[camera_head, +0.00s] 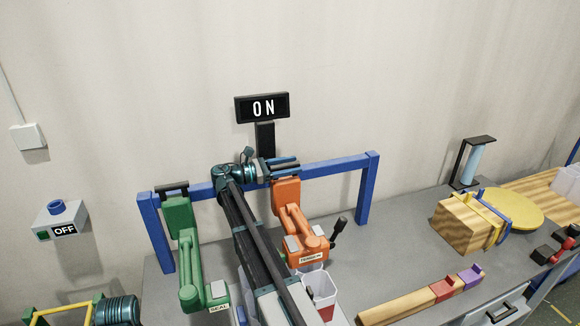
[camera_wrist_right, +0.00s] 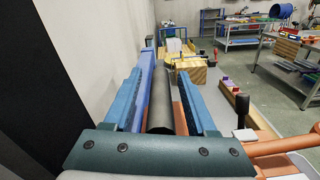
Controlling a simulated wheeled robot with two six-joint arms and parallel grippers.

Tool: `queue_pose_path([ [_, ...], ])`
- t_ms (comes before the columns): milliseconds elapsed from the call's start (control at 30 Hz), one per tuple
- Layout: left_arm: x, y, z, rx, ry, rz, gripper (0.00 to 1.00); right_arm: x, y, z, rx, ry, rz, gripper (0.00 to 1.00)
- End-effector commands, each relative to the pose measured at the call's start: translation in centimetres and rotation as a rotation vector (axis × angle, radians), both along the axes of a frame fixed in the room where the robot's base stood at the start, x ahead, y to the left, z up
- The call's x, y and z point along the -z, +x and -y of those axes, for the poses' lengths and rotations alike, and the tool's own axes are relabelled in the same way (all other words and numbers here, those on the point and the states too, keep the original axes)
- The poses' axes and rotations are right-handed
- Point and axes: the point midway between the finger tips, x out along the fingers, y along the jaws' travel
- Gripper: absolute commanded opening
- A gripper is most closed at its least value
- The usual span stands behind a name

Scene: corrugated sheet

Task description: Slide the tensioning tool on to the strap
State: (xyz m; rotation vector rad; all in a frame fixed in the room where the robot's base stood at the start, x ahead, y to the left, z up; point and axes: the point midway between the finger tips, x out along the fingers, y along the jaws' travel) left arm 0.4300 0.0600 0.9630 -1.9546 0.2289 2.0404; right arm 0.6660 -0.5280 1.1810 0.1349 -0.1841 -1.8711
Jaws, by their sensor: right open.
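The orange tensioning tool (camera_head: 289,222) hangs at the blue rail, with a black crank at its right. My right gripper (camera_head: 285,166) is at its top. In the right wrist view the open fingers (camera_wrist_right: 160,82) lie on either side of a dark grey, round grip (camera_wrist_right: 161,106), with orange behind it; contact cannot be told. Which is the strap is unclear. My left gripper's fingers do not show.
A green tool (camera_head: 186,247) labelled SEAL hangs to the left. The blue rail (camera_head: 365,192) frames both tools. A white bin (camera_head: 322,290) stands below the orange tool. A wooden bar (camera_head: 405,308) with red and purple blocks lies in front. Bare bench lies between rail and wooden block.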

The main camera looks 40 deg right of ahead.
Motion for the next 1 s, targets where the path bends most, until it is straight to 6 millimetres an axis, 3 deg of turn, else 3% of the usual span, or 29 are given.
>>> queue_pose_path([
  [267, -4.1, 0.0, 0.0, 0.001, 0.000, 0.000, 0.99, -4.0, 0.0, -0.1, 0.000, 0.001, 0.000, 0.57],
  [700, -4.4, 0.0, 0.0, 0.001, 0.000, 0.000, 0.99, -4.3, -8.4, -6.5, -0.002, 0.001, 0.000, 0.57],
  [1000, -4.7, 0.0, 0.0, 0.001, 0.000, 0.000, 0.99, -4.7, -11.9, -9.3, -0.001, 0.001, 0.000, 0.57],
])
